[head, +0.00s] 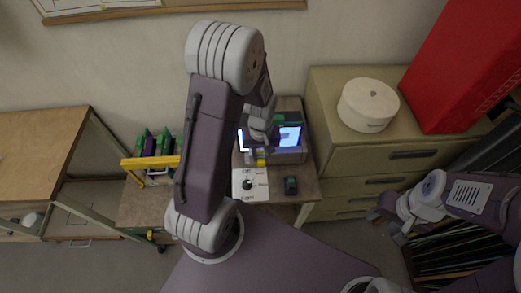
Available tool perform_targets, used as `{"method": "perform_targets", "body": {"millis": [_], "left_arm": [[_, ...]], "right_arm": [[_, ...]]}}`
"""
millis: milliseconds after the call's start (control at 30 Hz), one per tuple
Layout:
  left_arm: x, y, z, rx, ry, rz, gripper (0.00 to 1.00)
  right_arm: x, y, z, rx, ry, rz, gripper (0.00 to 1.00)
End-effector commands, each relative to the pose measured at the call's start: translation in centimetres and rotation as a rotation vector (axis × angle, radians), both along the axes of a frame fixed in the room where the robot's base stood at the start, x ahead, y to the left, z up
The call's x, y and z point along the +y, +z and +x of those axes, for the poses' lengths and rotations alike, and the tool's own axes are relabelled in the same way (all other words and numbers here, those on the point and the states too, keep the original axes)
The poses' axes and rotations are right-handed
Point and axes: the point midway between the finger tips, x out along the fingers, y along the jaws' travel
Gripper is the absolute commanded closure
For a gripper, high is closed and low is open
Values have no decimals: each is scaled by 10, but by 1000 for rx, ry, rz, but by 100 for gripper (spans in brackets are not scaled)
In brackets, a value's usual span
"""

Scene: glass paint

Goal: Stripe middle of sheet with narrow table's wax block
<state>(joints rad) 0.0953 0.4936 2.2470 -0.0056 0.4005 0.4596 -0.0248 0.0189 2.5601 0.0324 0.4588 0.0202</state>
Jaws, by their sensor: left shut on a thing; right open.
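My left gripper (259,148) is over the narrow table (306,187), shut on a small yellow block (261,159), which looks like the wax block. My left arm covers part of the table. A bright blue-white panel (290,136) in a grey frame is just right of the gripper; I cannot tell if it is the sheet. A white card (243,177) with a black round mark and print lies in front of the block; contact is unclear. My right gripper (388,222) is open and empty at right, away from the table.
A yellow bar (150,162) with green and purple items is at left. A drawer cabinet (399,152) with a white round box (368,105) and red case (465,65) stands right. A wooden table (40,150) is far left.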

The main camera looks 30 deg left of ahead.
Motion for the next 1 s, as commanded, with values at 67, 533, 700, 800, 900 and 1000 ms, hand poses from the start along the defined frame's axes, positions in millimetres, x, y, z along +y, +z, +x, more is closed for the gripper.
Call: {"method": "perform_targets", "body": {"millis": [67,533,700,800,900,1000], "left_arm": [[0,0,0,0,0,0,100],[-16,0,-25,0,0,0,100],[-16,0,-25,0,1,0,100],[-16,0,-25,0,1,0,100],[-16,0,-25,0,1,0,100],[-15,0,-25,0,0,0,100]], "right_arm": [[0,0,0,0,0,0,53],[0,-1,0,0,0,0,53],[0,-1,0,0,0,0,53],[0,-1,0,0,0,0,53],[0,-1,0,0,0,0,53],[0,-1,0,0,0,0,53]]}}
